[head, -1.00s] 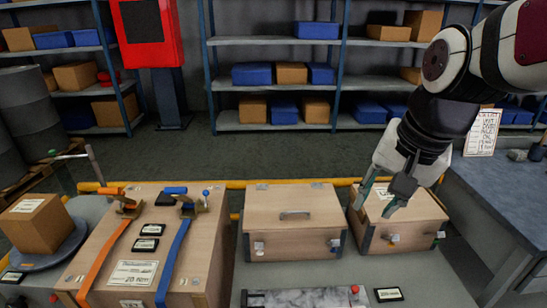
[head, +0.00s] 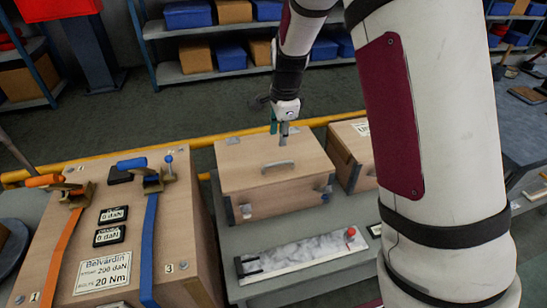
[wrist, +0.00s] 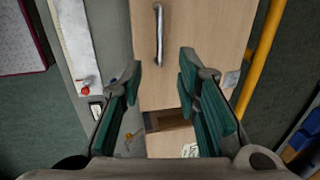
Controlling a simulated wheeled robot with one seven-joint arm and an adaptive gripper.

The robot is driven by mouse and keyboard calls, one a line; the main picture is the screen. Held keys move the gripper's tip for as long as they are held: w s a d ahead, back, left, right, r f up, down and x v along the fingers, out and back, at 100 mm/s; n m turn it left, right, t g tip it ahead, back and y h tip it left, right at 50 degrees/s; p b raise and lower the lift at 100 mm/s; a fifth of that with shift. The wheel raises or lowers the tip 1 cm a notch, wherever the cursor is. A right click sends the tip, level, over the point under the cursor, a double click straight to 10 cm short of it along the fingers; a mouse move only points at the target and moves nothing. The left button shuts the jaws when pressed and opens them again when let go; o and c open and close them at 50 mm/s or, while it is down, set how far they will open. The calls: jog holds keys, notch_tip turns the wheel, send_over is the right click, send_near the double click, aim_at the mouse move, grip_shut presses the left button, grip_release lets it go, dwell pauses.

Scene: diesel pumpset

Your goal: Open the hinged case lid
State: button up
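The wooden case (head: 275,200) stands on the grey bench with its lid (head: 245,160) down. My gripper (head: 284,138) points down over the back part of the lid, beyond the handle. Whether it touches the lid is unclear. In the wrist view, my gripper (wrist: 160,68) is open, its green-padded fingers apart with nothing between them. The handle (wrist: 158,35) shows ahead of the fingertips, over the lid (wrist: 205,30).
A second wooden case (head: 352,145) stands close on the right, partly behind my arm. A large crate (head: 185,235) with orange and blue straps stands on the left. A marbled plate (head: 300,252) with a red knob lies in front. A yellow rail (head: 210,138) runs behind.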

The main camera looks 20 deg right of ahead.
aim_at(278, 164)
jog(key=f, duration=0.4)
jog(key=w+f+b, duration=0.1)
jog(key=f, duration=0.3)
jog(key=w+f, duration=0.1)
jog(key=f, duration=0.3)
jog(key=shift+w+f+b, duration=0.2)
jog(key=shift+b, duration=0.1)
grip_shut()
